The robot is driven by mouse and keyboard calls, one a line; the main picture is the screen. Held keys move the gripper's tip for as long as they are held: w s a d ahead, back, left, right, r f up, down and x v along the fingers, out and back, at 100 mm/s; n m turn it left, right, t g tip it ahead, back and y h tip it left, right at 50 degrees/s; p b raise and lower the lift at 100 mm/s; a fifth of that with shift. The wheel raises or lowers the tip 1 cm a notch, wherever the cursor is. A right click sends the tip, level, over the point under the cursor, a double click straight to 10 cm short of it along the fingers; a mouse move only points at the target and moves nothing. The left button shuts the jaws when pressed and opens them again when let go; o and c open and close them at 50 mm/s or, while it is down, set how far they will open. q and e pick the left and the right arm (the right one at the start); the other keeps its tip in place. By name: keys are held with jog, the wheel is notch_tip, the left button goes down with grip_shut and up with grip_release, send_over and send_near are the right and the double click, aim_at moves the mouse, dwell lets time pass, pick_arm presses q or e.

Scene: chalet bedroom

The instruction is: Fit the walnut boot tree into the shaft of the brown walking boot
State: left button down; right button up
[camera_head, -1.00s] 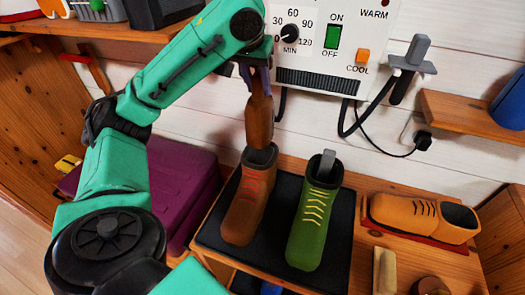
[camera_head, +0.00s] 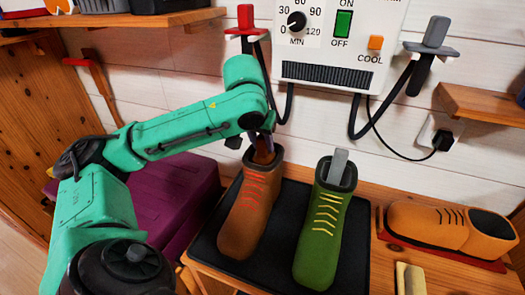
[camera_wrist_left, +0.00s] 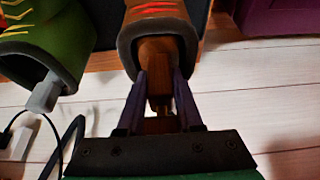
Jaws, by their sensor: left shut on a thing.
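The brown walking boot (camera_head: 246,212) with red laces stands upright on a black tray (camera_head: 282,262) in the head view. The walnut boot tree (camera_head: 263,153) is mostly hidden inside its shaft, with only the top showing at the opening. My left gripper (camera_head: 262,146) is at the boot's mouth, shut on the boot tree. In the left wrist view the boot tree (camera_wrist_left: 158,95) sits between the two fingers and runs into the dark collar of the brown boot (camera_wrist_left: 157,20). My right gripper is not in view.
A green boot (camera_head: 325,225) with a grey piece in its shaft stands right beside the brown boot. An orange shoe (camera_head: 440,224) lies farther right. A wall dryer unit (camera_head: 340,50) with hoses hangs behind. A purple case (camera_head: 172,200) is at left.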

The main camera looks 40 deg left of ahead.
pick_arm(q)
jog(key=shift+f, duration=0.35)
jog(key=shift+r, duration=0.1)
jog(key=c, duration=0.6)
grip_release()
jog(key=shift+o, duration=0.2)
